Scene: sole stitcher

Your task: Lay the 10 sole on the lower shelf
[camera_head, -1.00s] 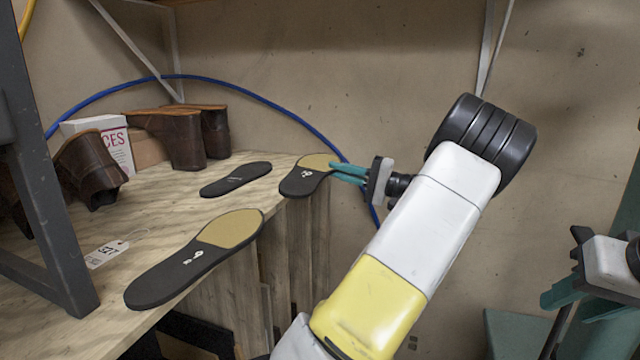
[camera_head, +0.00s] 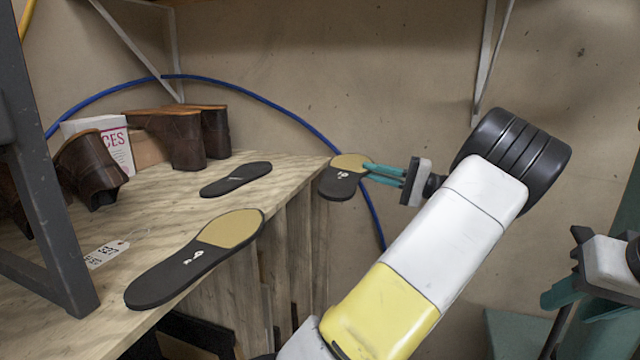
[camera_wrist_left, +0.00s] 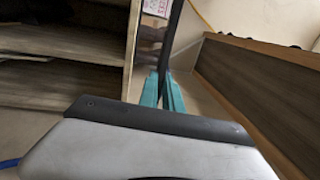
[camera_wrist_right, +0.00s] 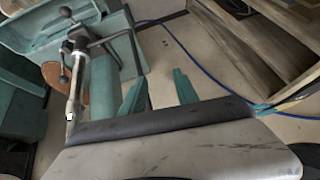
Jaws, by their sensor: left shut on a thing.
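My left gripper (camera_head: 369,171) is shut on a dark sole (camera_head: 341,187) with a tan heel patch and a white mark too small to read surely. It holds the sole in the air just right of the bench top's edge. In the left wrist view, the sole (camera_wrist_left: 173,38) shows edge-on as a dark strip rising from the teal fingers (camera_wrist_left: 160,85). To its left there, a wooden unit has stacked shelves (camera_wrist_left: 62,75). My right gripper (camera_head: 562,297) is open and empty at the far right; its spread fingers (camera_wrist_right: 159,85) show in the right wrist view.
On the wooden bench top (camera_head: 130,215) lie another tan-patched sole (camera_head: 170,275), a small black sole (camera_head: 236,179) and a tag (camera_head: 106,252). Brown boots (camera_head: 175,138) stand behind. A blue hose (camera_head: 290,113) runs along the wall. A teal machine (camera_wrist_right: 105,85) shows in the right wrist view.

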